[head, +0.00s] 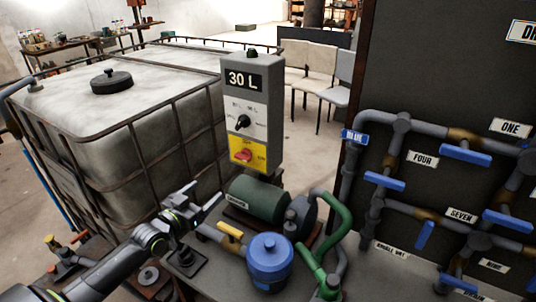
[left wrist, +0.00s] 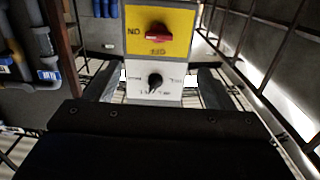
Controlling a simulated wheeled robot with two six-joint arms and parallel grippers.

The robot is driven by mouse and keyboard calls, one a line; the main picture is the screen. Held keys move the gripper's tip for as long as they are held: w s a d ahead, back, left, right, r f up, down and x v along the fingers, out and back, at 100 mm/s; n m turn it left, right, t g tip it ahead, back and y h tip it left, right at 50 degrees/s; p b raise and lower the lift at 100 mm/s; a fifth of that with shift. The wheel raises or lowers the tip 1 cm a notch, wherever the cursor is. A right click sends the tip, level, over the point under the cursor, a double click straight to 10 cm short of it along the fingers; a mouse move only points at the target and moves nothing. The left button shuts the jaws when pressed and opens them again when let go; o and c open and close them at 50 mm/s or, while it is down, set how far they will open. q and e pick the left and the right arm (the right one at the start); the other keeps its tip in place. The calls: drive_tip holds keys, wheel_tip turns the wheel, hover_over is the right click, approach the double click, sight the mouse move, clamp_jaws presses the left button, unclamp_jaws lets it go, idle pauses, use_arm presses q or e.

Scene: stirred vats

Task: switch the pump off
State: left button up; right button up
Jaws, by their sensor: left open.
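The grey control box (head: 250,110) stands upright behind the pump, with a "30 L" display at its top. Its yellow plate (head: 262,145) carries a red rotary switch (head: 243,156), whose handle lies roughly crosswise, with "ON" marked at the right. A black dial (head: 242,122) sits above it on a white plate. The green pump (head: 258,199) is below the box. My left gripper (head: 202,207) is open and empty, below and left of the box, apart from it. In the left wrist view, the red switch (left wrist: 157,32) shows upside down beyond the fingers. My right gripper is out of view.
A caged pale tank (head: 90,130) stands at the left, close to the box. A blue canister (head: 269,262) and green pipe (head: 328,230) are in front of the pump. A dark panel with pipes and blue valve handles (head: 465,155) fills the right side.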

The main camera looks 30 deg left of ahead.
use_arm(q)
drive_tip(key=r, duration=0.1)
drive_tip(key=b, duration=1)
approach(241, 158)
drive_tip(key=w, duration=0.7)
drive_tip(key=shift+w+d+f, duration=0.15)
drive_tip(key=shift+w+f, duration=0.05)
drive_tip(key=shift+f, duration=0.05)
drive_tip(key=shift+w+r+b, duration=0.15)
drive_tip(key=shift+w+b, duration=0.4)
drive_tip(key=shift+w, duration=0.1)
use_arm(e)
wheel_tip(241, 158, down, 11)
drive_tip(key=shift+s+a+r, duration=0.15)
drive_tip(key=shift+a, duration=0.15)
use_arm(q)
drive_tip(key=c, duration=1)
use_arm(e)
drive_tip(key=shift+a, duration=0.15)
